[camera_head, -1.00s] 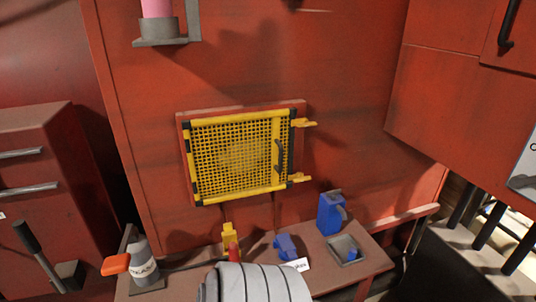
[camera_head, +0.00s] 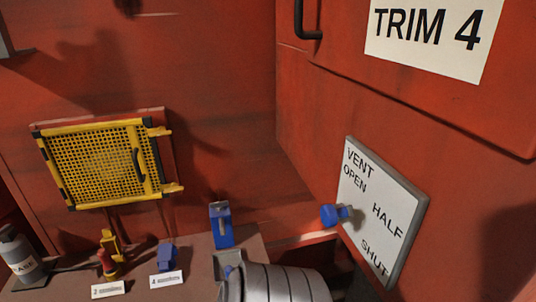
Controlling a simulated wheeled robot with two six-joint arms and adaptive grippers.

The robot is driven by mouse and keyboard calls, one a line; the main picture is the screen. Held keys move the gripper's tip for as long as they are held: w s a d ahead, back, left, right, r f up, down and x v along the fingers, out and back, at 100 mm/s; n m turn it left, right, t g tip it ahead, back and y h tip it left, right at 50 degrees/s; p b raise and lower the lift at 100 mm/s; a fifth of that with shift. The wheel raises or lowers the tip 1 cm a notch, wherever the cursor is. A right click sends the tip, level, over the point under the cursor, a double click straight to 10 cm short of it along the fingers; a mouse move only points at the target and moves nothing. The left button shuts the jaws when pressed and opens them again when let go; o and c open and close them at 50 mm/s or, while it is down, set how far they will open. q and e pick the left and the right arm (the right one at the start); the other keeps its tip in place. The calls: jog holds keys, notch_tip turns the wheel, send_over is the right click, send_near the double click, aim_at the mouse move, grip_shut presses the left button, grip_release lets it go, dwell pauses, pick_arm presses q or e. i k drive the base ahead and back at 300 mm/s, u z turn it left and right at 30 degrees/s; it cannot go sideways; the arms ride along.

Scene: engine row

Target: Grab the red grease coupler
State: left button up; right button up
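A small red piece (camera_head: 106,263) stands on the bench at the lower left, just in front of a yellow piece (camera_head: 111,243). It looks like the red grease coupler, but it is too small to tell for sure. A white label card (camera_head: 108,290) lies in front of it. Neither of my grippers is in view.
A blue piece (camera_head: 166,257) with a card, a taller blue item (camera_head: 221,225) and a grey bottle (camera_head: 20,258) stand on the bench. A grey ribbed shape (camera_head: 280,284) covers its right front. A blue knob (camera_head: 330,214) juts from the vent plate (camera_head: 405,215).

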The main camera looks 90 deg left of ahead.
aim_at(109, 266)
jog(key=z, duration=0.1)
jog(key=i, duration=0.3)
jog(key=u, duration=3.3)
